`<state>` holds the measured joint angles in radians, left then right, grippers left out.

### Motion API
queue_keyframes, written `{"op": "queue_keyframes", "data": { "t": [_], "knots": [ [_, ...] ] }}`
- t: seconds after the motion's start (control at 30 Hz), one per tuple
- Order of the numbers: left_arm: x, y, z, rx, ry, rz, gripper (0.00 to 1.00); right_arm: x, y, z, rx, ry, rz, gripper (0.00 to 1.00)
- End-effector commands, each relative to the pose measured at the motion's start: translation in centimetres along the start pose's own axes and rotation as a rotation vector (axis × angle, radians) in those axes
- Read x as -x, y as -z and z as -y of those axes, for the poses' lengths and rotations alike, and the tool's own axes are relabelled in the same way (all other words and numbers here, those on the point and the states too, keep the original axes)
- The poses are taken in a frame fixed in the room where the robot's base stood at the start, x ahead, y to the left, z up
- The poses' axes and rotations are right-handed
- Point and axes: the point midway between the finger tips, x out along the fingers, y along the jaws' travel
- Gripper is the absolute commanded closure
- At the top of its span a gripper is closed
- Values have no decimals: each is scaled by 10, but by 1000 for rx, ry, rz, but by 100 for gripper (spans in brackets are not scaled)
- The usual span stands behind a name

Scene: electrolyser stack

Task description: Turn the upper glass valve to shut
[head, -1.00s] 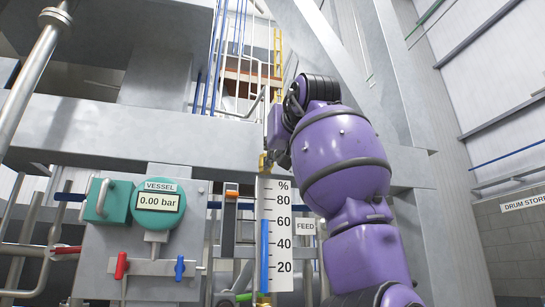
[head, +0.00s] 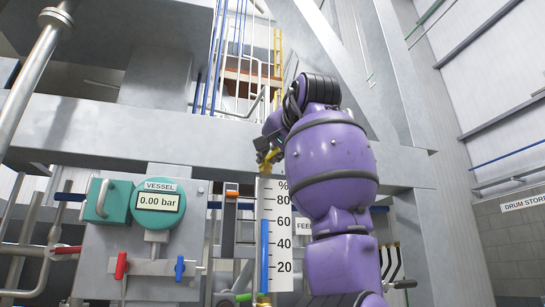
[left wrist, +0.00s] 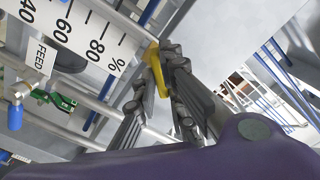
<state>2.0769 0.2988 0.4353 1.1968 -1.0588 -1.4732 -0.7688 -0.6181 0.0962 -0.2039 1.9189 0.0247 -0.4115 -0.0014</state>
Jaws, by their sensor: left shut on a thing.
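The upper glass valve is at the top of the level gauge, with a yellow handle (head: 267,158) that slants in the head view. My left gripper (head: 270,147) reaches it from above right and is shut on this handle. In the left wrist view the yellow handle (left wrist: 157,70) shows between the dark fingers (left wrist: 160,85), partly hidden by them. My right gripper is not in view.
A grey beam (head: 130,135) runs behind and above the valve. A panel with a vessel display (head: 158,202) reading 0.00 bar, a red lever (head: 121,265) and a blue lever (head: 180,268) stands at left. A FEED label (left wrist: 38,57) is beside the scale.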

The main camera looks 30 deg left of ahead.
Motion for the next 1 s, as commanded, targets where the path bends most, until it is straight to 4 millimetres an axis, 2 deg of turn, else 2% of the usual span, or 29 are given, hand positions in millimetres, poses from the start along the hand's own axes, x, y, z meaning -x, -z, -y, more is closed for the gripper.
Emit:
{"op": "queue_keyframes", "data": {
  "t": [0.1,0.4,0.7,1.0],
  "knots": [
    [0,0,0,-75,0,0,100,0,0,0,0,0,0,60],
    [0,0,0,-101,1,1,100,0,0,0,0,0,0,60],
    [0,0,0,-451,1,1,100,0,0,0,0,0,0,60],
    [0,0,0,-481,-1,0,100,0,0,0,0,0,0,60]
  ]
}}
